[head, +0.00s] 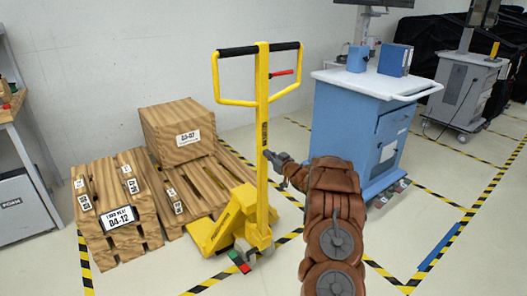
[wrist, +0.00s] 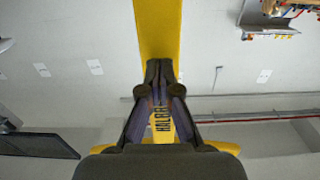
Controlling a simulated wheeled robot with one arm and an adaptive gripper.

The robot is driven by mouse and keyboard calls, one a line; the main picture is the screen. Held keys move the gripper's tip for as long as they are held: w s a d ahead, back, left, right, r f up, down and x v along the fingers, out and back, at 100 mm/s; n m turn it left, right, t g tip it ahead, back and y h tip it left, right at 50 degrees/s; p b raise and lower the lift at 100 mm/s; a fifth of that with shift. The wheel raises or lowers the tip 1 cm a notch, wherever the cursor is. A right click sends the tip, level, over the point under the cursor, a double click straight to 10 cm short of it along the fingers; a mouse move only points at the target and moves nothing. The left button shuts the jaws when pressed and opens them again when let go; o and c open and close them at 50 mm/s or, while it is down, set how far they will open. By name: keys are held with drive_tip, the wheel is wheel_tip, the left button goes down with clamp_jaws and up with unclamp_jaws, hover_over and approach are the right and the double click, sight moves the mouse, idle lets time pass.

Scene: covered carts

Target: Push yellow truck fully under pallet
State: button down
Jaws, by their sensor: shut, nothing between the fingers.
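The yellow pallet truck (head: 240,212) stands upright in the middle of the head view, with a tall post and a black-gripped handle. Its fork ends run left to the wooden pallet (head: 222,172); part of the forks and the truck's body show outside it. How deep the forks reach is hidden. My gripper (head: 268,155) is at the right side of the truck's post, about mid-height. In the wrist view my gripper (wrist: 159,66) is shut and empty, its tips in front of the yellow post (wrist: 158,25). I cannot tell whether they touch.
A wooden box (head: 178,118) sits on the pallet. A slatted wooden stack (head: 115,205) marked D4-12 stands at front left. A blue cart (head: 350,125) stands right of the truck, close to my arm.

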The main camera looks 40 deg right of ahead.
sight(258, 147)
drive_tip(key=shift+w+p, duration=1.4)
drive_tip(key=shift+w, duration=1.55)
drive_tip(key=shift+w+r+p, duration=0.15)
drive_tip(key=shift+w+p, duration=0.25)
drive_tip(key=shift+w, duration=0.75)
drive_tip(key=w+b, duration=0.1)
drive_tip(key=w, duration=0.4)
drive_tip(key=shift+w, duration=0.4)
